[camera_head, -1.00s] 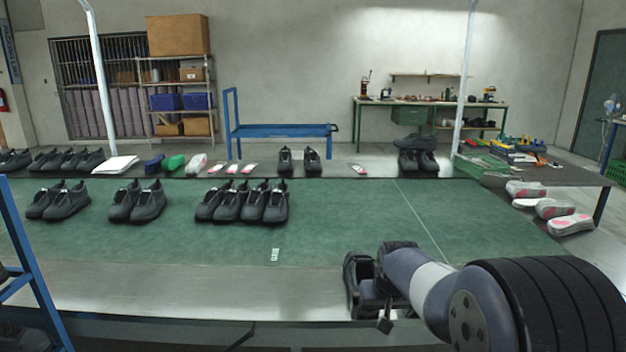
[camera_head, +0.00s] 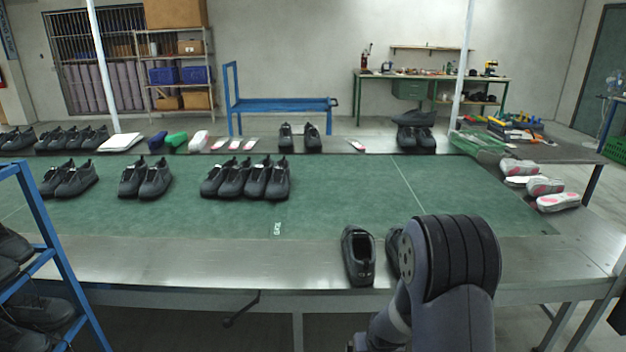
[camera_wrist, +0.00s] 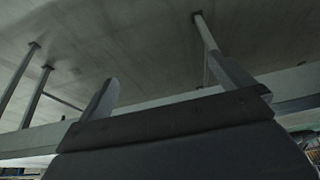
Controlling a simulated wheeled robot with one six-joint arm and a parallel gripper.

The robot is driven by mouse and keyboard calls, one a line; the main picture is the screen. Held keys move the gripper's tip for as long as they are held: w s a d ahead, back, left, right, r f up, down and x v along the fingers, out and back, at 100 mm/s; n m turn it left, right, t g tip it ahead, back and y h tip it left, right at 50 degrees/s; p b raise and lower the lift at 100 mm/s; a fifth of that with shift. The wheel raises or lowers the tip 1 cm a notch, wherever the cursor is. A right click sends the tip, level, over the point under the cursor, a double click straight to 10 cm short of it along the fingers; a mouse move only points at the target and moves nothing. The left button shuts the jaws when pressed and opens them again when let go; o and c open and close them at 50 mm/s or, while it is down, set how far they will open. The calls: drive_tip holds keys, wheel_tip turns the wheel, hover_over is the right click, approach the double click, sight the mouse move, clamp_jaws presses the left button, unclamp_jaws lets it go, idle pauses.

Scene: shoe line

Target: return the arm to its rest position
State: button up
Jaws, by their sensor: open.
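My arm (camera_head: 440,270) is folded in front of the table's near edge in the head view, with its lower part running down out of the picture. My gripper's fingers (camera_wrist: 170,92) show in the wrist view, spread wide apart with nothing between them. Behind them are a pale grey surface and several metal posts. The gripper itself is not clearly visible in the head view.
Two black shoes, one at the left (camera_head: 358,256) and one partly hidden by my arm (camera_head: 394,250), stand on the steel front strip (camera_head: 190,258). More black shoes stand on the green mat (camera_head: 340,190). A blue rack (camera_head: 62,265) is at the left.

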drive_tip(key=shift+s+f+p, duration=0.3)
drive_tip(key=shift+s+f, duration=0.7)
drive_tip(key=shift+f, duration=0.2)
drive_tip(key=shift+r, duration=0.1)
